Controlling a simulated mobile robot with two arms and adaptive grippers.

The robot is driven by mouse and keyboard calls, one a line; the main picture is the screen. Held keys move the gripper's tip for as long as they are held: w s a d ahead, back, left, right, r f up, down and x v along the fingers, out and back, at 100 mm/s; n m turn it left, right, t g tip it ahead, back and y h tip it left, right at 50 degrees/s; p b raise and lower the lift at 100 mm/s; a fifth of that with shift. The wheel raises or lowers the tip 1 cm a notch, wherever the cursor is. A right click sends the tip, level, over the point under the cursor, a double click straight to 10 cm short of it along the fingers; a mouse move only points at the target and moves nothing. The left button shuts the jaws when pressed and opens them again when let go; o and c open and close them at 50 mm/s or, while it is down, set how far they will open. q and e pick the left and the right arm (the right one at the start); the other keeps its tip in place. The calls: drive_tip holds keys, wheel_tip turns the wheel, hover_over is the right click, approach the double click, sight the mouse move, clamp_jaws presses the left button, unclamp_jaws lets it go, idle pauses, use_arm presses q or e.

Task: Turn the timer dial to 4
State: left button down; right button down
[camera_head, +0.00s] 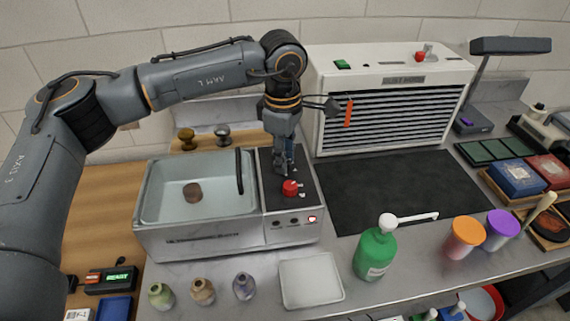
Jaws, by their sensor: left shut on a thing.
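The ultrasonic bath (196,236) is a metal box with a water-filled basin on its left and a dark control panel on its right. A red dial (291,188) sits near the front of that panel; it looks like the timer dial. My left gripper (284,175) points down over the panel, shut, with its fingertips at the back of the red dial. The fingers hide part of the dial, and the numbers around it are too small to read. My right gripper is not in view.
Small bottles (203,292) and a white tray (310,281) stand in front. A green pump bottle (375,250) and two lidded jars (465,237) are to the right. A white vented cabinet (390,112) stands behind a dark mat (395,185).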

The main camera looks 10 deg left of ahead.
use_arm(q)
drive_tip(key=m+b, duration=0.2)
drive_tip(key=m, duration=0.1)
drive_tip(key=shift+m, duration=0.4)
drive_tip(key=shift+m+b, duration=0.6)
drive_tip(key=shift+m, duration=1.1)
drive_tip(key=shift+r, duration=0.1)
drive_tip(key=c, duration=1.1)
unclamp_jaws()
drive_tip(key=shift+o, duration=0.2)
wheel_tip(320, 180, up, 12)
drive_tip(key=shift+s+a, duration=0.25)
drive_tip(key=shift+a, duration=0.05)
